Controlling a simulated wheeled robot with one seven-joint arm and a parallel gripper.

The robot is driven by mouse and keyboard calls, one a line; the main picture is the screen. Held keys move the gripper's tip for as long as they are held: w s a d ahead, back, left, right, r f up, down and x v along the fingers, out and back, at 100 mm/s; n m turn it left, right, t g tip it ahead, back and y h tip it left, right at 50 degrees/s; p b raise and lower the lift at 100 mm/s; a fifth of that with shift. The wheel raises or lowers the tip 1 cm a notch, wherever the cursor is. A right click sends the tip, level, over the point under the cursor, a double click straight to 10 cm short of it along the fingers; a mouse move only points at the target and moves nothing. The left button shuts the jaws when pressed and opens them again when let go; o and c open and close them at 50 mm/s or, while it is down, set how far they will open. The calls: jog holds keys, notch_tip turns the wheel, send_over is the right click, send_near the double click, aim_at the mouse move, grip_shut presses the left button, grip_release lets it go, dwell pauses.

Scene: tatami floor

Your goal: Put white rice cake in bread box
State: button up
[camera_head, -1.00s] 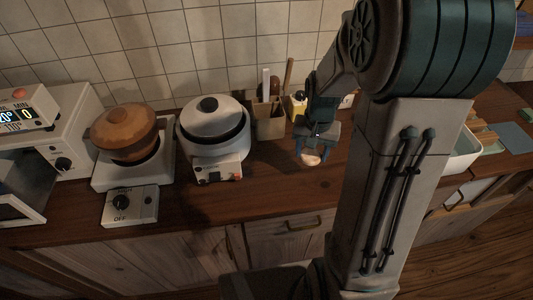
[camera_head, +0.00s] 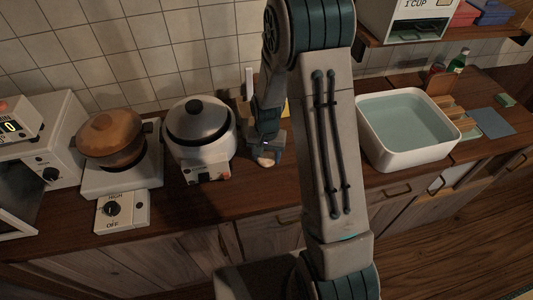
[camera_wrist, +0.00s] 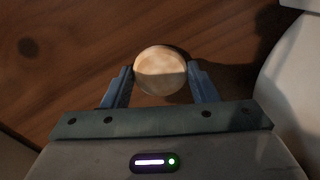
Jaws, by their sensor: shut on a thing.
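A pale round cake, the white rice cake (camera_wrist: 160,70), sits between the two fingers of my gripper (camera_wrist: 162,84) in the wrist view. The fingers press on its left and right sides. In the head view my gripper (camera_head: 265,154) is over the wooden counter, just right of the white rice cooker, with the pale cake (camera_head: 266,162) showing at its tips. The wrist view has bare wood below the cake. I cannot identify a bread box in these frames.
The white rice cooker (camera_head: 200,142) stands close left of my gripper. An orange-brown pot (camera_head: 110,142) sits on a white stove (camera_head: 125,182) farther left. A white basin of water (camera_head: 366,145) stands right of my arm. A shelf with a white dispenser (camera_head: 420,30) hangs upper right.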

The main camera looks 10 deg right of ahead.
jog(key=shift+f, duration=0.2)
jog(key=o, duration=1)
jog(key=shift+c, duration=0.2)
